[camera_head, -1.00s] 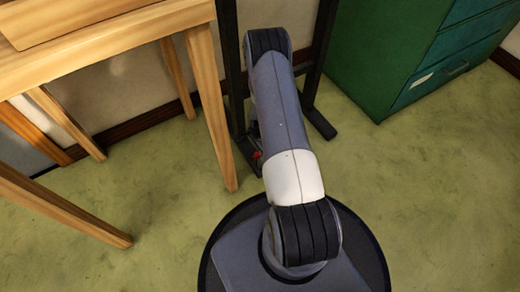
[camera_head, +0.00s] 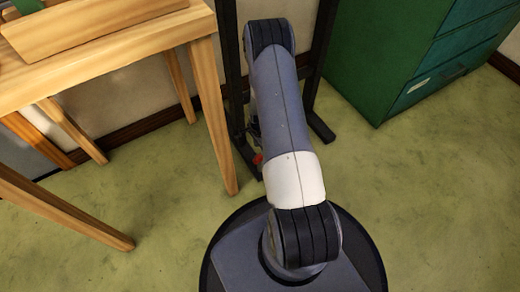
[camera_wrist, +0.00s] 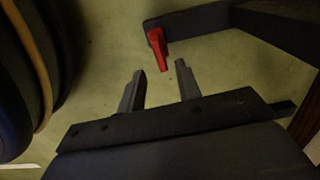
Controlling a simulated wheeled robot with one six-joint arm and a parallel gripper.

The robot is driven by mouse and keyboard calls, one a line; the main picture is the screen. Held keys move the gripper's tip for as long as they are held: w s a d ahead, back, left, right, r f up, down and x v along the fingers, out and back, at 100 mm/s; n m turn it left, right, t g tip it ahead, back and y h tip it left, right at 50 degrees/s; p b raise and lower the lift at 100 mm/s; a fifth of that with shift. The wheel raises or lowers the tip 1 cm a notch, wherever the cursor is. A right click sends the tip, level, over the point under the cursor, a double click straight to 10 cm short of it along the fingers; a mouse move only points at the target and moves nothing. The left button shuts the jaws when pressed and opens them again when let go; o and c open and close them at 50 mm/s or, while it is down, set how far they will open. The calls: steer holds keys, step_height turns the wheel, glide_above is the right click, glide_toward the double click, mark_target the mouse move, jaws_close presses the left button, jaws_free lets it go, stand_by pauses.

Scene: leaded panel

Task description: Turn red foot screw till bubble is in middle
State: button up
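The red foot screw (camera_wrist: 158,48) shows in the wrist view at the end of a dark foot bar (camera_wrist: 200,20). In the head view a small part of the red screw (camera_head: 258,159) shows beside my arm, low on the dark stand (camera_head: 233,80). My gripper (camera_wrist: 160,76) is open, with its two fingers apart and nothing between them. The screw is just beyond the fingertips, roughly in line with the gap; I cannot tell the exact distance. The gripper is hidden behind my arm in the head view. No bubble is visible in either view.
A wooden table (camera_head: 110,45) stands at the left, its leg (camera_head: 214,120) close to the stand. A green cabinet (camera_head: 400,60) stands at the right. The green floor (camera_head: 440,190) is clear at the front right. A dark skirting board (camera_head: 150,127) runs along the wall.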

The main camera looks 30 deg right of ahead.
step_height(320, 180, up, 5)
steer(key=p, duration=0.1)
glide_above(259, 163)
steer(key=w+d, duration=0.1)
steer(key=shift+w+d, duration=0.1)
steer(key=shift+w, duration=0.05)
step_height(259, 163, down, 12)
steer(key=b, duration=0.4)
steer(key=shift+r, duration=0.25)
steer(key=shift+r+n+p, duration=0.4)
steer(key=shift+r, duration=0.05)
steer(key=shift+n, duration=0.7)
steer(key=shift+f, duration=0.1)
